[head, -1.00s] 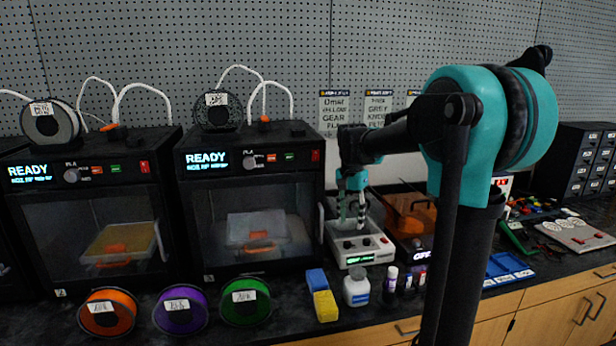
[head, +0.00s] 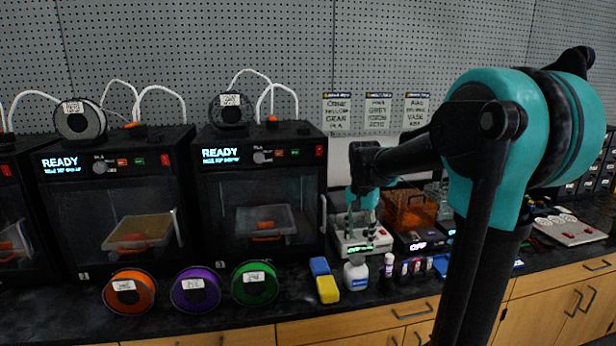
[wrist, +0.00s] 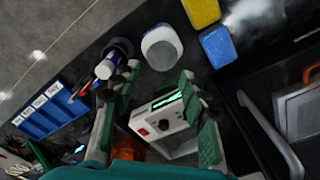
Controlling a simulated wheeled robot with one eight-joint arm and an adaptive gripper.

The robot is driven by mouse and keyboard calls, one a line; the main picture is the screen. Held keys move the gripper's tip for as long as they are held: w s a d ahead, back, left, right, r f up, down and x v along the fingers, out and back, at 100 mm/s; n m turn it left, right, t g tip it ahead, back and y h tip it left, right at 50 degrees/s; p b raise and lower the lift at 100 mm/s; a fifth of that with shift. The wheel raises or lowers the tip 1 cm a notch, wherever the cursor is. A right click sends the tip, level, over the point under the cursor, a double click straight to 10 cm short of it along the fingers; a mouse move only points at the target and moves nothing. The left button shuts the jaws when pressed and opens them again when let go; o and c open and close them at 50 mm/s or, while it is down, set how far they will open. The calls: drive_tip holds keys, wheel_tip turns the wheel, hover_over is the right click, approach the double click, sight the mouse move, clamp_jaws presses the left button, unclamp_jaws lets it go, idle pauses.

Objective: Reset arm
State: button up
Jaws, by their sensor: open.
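My gripper (wrist: 158,122) is open and empty in the wrist view, with its green-padded fingers spread apart. A white and grey machine with a green display (wrist: 165,105) shows between and beyond the fingers; I cannot tell how far it is from them. In the head view my gripper (head: 362,222) hangs at the end of my teal and black arm, in front of that white machine (head: 362,248) on the counter. The arm covers part of the counter's right side.
Two black printers (head: 110,205) (head: 262,190) reading READY stand left of my gripper. Orange, purple and green spools (head: 254,284) line the counter front. Blue and yellow blocks (head: 327,290), a white jar (head: 355,275) and small bottles (head: 388,265) stand before the machine. An orange clear box (head: 410,212) is right.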

drive_tip(key=s+d+f+n+t, duration=0.2)
drive_tip(key=s+f+n, duration=0.1)
drive_tip(key=s+f, duration=0.4)
drive_tip(key=s+d+f+n+t, duration=0.1)
drive_tip(key=s+f+n, duration=0.2)
drive_tip(key=s+f, duration=0.5)
drive_tip(key=s, duration=0.4)
drive_tip(key=shift+s+d+n+t, duration=0.4)
